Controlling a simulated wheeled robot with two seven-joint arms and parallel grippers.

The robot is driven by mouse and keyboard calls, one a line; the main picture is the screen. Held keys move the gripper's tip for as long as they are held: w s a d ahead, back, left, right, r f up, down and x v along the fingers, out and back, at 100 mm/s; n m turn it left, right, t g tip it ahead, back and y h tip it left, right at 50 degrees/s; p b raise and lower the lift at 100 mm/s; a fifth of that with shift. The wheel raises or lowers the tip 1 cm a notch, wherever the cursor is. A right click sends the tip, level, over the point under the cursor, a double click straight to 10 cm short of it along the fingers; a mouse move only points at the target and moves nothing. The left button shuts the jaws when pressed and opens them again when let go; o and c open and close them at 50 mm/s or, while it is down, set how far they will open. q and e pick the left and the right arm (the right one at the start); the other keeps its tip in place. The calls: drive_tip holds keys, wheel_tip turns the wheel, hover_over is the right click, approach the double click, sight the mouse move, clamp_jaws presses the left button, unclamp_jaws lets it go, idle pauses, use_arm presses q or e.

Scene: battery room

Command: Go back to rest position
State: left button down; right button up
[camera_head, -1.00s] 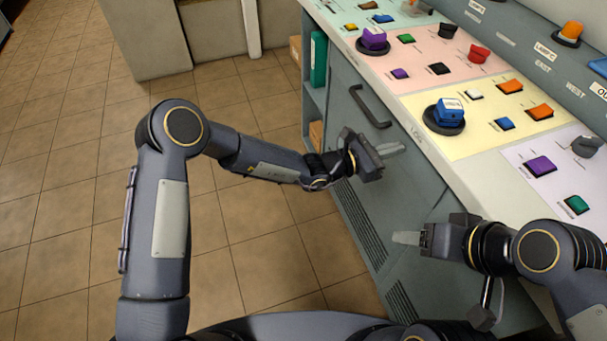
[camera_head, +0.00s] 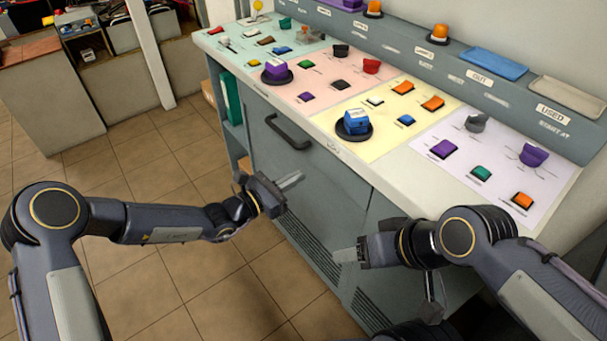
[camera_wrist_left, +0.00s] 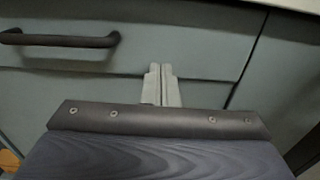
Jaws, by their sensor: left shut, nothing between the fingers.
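My left gripper (camera_head: 290,181) is shut and empty in front of the grey cabinet, below its dark drawer handle. In the left wrist view its two pale fingers (camera_wrist_left: 161,84) are together with nothing between them, and the cabinet front is behind them. My right gripper (camera_head: 345,256) hangs in front of the cabinet at lower right, its fingers pointing left. Its fingers look close together, but I cannot tell whether they are shut. Both grippers are below the level of the worktop.
The grey cabinet (camera_head: 330,208) carries a worktop with coloured panels, buttons and knobs. A dark handle (camera_head: 287,132) sticks out from its front; it also shows in the left wrist view (camera_wrist_left: 60,40). A blue tray (camera_head: 486,64) stands at the back. Tiled floor at left is clear.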

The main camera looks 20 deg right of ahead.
use_arm(q)
drive_tip(key=v, duration=0.6)
drive_tip(key=shift+a+f, duration=0.2)
drive_tip(key=shift+a, duration=0.05)
drive_tip(key=s+a+r+m+g+y, duration=0.4)
drive_tip(key=s+a+r+m, duration=0.7)
drive_tip(key=a+m, duration=0.15)
drive_tip(key=s+a+f+m+t+y, duration=0.1)
drive_tip(key=s+a+m+t+y, duration=0.1)
drive_tip(key=s+a+m+y, duration=0.45)
drive_tip(key=s+a+f+m+t+y, duration=0.1)
drive_tip(key=s+a+t+y, duration=0.15)
drive_tip(key=s+a, duration=0.75)
wheel_tip(320, 180, up, 12)
drive_tip(key=w+a+p, duration=0.2)
drive_tip(key=p, duration=1)
drive_tip(key=shift+a, duration=0.2)
